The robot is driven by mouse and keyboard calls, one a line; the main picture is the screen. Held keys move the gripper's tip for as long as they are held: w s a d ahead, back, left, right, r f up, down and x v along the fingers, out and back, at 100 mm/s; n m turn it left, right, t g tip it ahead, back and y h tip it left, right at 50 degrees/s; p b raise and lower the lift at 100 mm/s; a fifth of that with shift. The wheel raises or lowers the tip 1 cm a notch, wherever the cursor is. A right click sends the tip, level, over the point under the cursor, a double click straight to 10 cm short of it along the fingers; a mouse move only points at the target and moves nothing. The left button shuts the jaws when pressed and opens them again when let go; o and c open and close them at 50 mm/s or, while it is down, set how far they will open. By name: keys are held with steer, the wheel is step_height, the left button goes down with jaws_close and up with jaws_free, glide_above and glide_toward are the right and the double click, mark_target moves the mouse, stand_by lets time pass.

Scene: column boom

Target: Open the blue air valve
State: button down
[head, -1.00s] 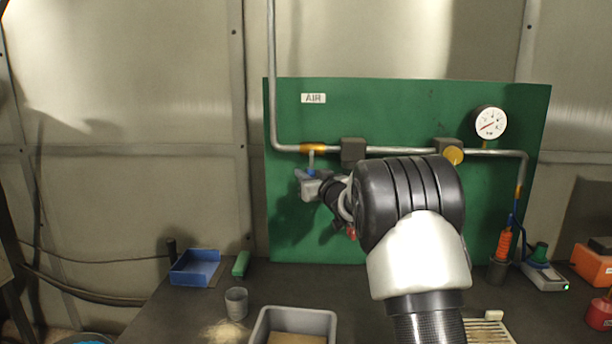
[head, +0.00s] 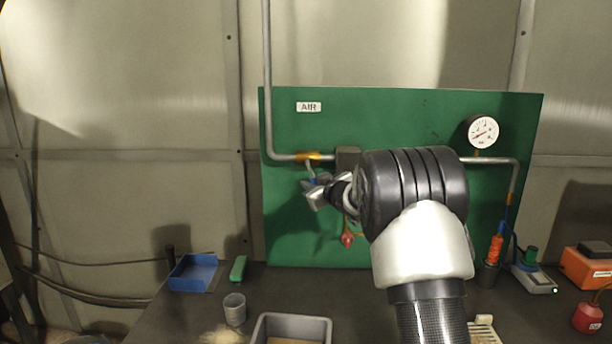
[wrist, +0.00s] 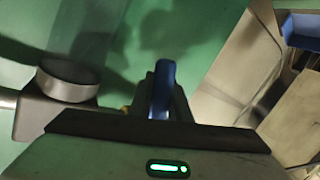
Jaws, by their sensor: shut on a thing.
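The blue air valve handle (head: 311,182) hangs below the brass valve body (head: 308,157) on the pipe, under the AIR label (head: 308,107). Its stem leans slightly to the right going down. My gripper (head: 316,190) is at the handle, and my arm covers part of the panel to the right. In the wrist view, the blue handle (wrist: 162,86) stands between the dark fingers of my gripper (wrist: 163,100), which are shut on it.
The green panel (head: 400,115) carries the pipe, a grey block (head: 347,157) right of the valve and a pressure gauge (head: 483,132). On the bench are a blue bin (head: 194,272), a cup (head: 235,308) and a grey tray (head: 290,322).

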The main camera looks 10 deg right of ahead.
steer(key=shift+s+d+r+n+g+h+p, duration=0.1)
steer(key=shift+d+r+n+g+h+p, duration=0.15)
steer(key=shift+d+n+p, duration=0.35)
steer(key=shift+s+d+r+n+g+h+p, duration=0.1)
steer(key=shift+d+n+g+h+p, duration=0.25)
steer(key=shift+n+p, duration=0.35)
steer(key=shift+s+d+r+n+g+h+p, duration=0.1)
steer(key=shift+d+r+n+g+h+p, duration=0.15)
steer(key=shift+d+n+p, duration=0.4)
steer(key=shift+a+m, duration=0.15)
steer(key=shift+m, duration=0.1)
steer(key=c, duration=1.6)
jaws_free()
steer(key=shift+c, duration=0.2)
